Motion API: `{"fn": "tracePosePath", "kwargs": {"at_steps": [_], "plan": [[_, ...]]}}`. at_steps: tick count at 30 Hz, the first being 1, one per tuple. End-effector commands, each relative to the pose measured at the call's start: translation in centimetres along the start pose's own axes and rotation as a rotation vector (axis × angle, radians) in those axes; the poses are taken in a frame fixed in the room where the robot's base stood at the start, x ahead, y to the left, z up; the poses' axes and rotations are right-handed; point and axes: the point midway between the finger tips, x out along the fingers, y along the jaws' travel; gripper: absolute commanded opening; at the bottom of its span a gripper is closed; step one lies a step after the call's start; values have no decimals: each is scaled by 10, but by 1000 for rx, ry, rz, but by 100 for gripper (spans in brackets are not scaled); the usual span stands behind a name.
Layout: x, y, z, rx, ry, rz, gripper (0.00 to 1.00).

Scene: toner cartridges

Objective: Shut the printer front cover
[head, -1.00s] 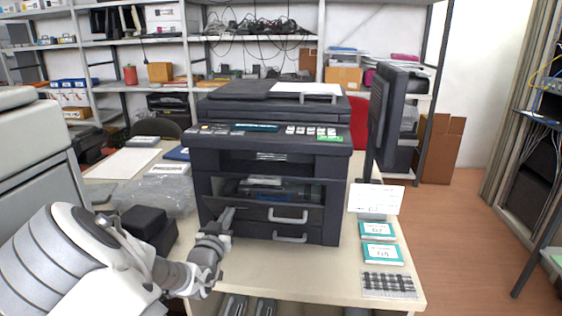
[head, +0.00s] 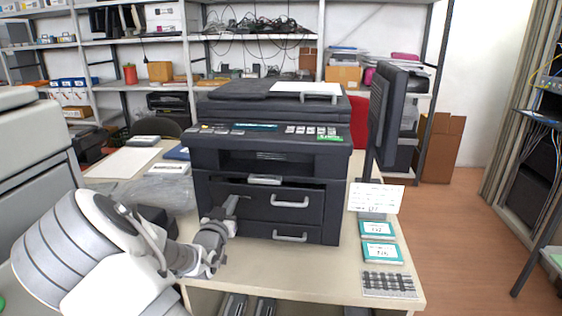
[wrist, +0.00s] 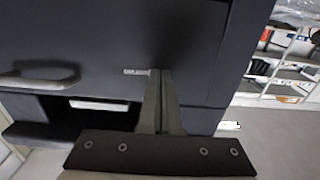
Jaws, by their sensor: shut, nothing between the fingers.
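The dark printer (head: 330,155) stands on the table. Its front cover (head: 262,206), with a silver handle (head: 290,202), is swung up nearly upright. A narrow dark gap shows along its top edge, where a pale handle (head: 265,180) inside sticks up. My gripper (head: 236,203) is shut and empty, at the left part of the cover's outer face. In the wrist view, the fingertips (wrist: 160,72) are at the cover panel (wrist: 100,35), apparently touching it. The cover's handle (wrist: 40,79) lies to their left, and the pale handle (wrist: 98,105) shows beyond the cover's edge.
A lower drawer handle (head: 290,237) sits below the cover. A dark upright screen (head: 388,115), a card (head: 376,198) and teal-edged boxes (head: 380,253) stand right of the printer. A plastic bag (head: 158,192) lies left. The table front (head: 290,275) is clear.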

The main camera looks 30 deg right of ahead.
Motion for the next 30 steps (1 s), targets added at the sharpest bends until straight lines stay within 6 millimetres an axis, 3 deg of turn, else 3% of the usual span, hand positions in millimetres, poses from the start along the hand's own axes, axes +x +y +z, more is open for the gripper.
{"fn": "tracePosePath", "kwargs": {"at_steps": [6,11,30], "plan": [[14,1,-3,0,0,1,0],[10,0,-4,-1,-1,0,0],[-53,-1,-4,-1,-1,-2,0]]}}
